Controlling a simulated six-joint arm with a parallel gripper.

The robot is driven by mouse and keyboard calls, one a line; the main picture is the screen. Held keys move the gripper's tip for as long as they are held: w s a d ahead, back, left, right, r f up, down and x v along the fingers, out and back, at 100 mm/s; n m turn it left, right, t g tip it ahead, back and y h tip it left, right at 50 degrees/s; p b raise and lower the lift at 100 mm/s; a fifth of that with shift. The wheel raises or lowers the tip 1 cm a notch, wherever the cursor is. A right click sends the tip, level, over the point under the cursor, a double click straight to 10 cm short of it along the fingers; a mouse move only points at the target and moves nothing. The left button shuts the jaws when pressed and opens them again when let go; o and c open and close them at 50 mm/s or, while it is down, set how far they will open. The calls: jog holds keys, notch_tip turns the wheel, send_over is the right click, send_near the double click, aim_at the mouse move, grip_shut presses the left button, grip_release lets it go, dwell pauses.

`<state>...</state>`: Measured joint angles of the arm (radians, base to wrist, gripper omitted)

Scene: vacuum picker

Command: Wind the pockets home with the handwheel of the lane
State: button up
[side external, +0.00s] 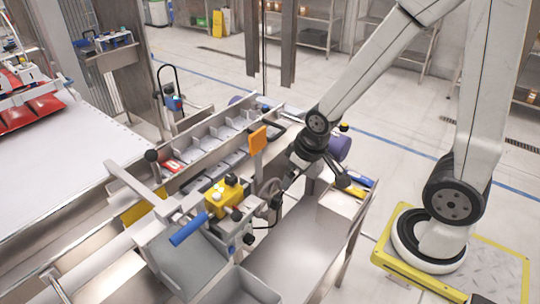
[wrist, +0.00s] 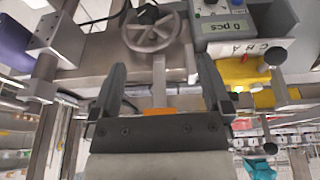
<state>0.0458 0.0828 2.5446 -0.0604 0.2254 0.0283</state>
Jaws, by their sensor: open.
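The handwheel (wrist: 152,30) is a grey spoked wheel at the top of the wrist view, beyond my fingertips and apart from them. In the side view it is small and partly hidden near my gripper (side external: 284,184). My gripper (wrist: 162,66) is open, with one finger on each side of the picture and nothing gripped. A grey upright with an orange flag (wrist: 158,111) shows between the fingers. The flag (side external: 257,140) stands over the lane in the side view. The lane (side external: 190,165) holds a row of grey pockets (side external: 216,139) between metal rails.
A grey counter box (wrist: 240,22) reading "0 pcs" and a strip lettered C B A stand close right of the wheel. A yellow block with knobs (side external: 224,194) and a blue handle (side external: 188,229) stand left of my gripper. A metal tray (side external: 285,250) lies in front.

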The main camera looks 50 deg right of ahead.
jog(key=w+d+f+t, duration=0.3)
jog(key=w+d+f, duration=0.2)
jog(key=d+f, duration=0.15)
jog(key=m+t+y, duration=0.4)
jog(key=m+t, duration=0.1)
jog(key=t, duration=0.1)
send_near(280, 204)
jog(key=x, duration=0.4)
jog(key=shift+d+f, duration=0.3)
jog(key=shift+d, duration=0.1)
jog(key=shift+s+a+m+t, duration=0.2)
jog(key=shift+s+m+t, duration=0.35)
jog(key=shift+t, duration=0.35)
jog(key=shift+w, duration=0.1)
jog(key=shift+x, duration=3.75)
jog(key=shift+a, duration=0.15)
